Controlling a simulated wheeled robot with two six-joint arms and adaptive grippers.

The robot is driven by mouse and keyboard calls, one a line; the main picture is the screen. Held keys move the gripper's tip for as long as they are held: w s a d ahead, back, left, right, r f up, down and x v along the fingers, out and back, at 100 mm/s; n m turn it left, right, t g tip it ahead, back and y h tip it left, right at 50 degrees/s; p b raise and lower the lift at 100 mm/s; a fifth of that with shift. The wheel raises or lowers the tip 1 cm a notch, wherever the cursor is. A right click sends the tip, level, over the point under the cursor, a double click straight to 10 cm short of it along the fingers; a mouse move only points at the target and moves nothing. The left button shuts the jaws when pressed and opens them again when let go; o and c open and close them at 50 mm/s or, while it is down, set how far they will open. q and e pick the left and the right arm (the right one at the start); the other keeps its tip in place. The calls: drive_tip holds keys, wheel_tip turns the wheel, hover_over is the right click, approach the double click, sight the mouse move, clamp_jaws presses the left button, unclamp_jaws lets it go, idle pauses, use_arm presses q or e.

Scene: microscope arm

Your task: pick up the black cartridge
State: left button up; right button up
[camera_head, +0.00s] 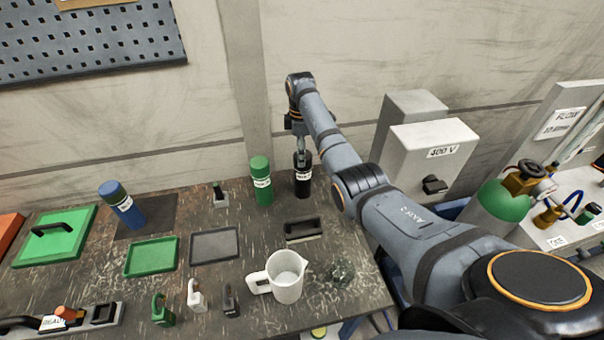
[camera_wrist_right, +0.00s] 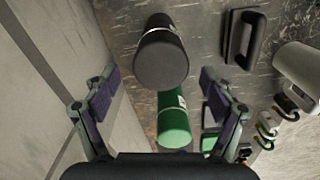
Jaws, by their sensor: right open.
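The black cartridge (camera_head: 302,177) stands upright on the dark worktable near the back wall, with a white label on its side. In the right wrist view the black cartridge (camera_wrist_right: 161,55) lies ahead, between the lines of the two fingers. My right gripper (camera_head: 301,150) is just above its top in the head view. In the wrist view my right gripper (camera_wrist_right: 160,92) is open with wide-spread fingers, and nothing is held. A green cartridge (camera_head: 261,181) stands just left of the black one, and also shows in the wrist view (camera_wrist_right: 173,121). My left gripper is not in view.
A blue cartridge (camera_head: 122,205) stands further left. A black handled block (camera_head: 303,229), a white mug (camera_head: 279,277) and several small padlock-like items stand in front. Green (camera_head: 152,257) and grey (camera_head: 214,245) trays lie mid-table. A grey 400 V box (camera_head: 430,155) is at right.

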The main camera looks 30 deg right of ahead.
sight(303, 175)
drive_tip(key=shift+s+d+f+p, duration=0.1)
drive_tip(key=shift+f+p, duration=0.15)
drive_tip(key=shift+p, duration=0.1)
drive_tip(key=f, duration=0.2)
drive_tip(key=f+p, duration=0.1)
drive_tip(key=f, duration=0.1)
drive_tip(key=shift+d+f, duration=0.2)
drive_tip(key=shift+f, duration=0.15)
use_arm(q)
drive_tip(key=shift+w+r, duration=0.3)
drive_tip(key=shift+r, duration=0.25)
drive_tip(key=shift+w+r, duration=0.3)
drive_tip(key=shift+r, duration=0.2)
use_arm(e)
clamp_jaws()
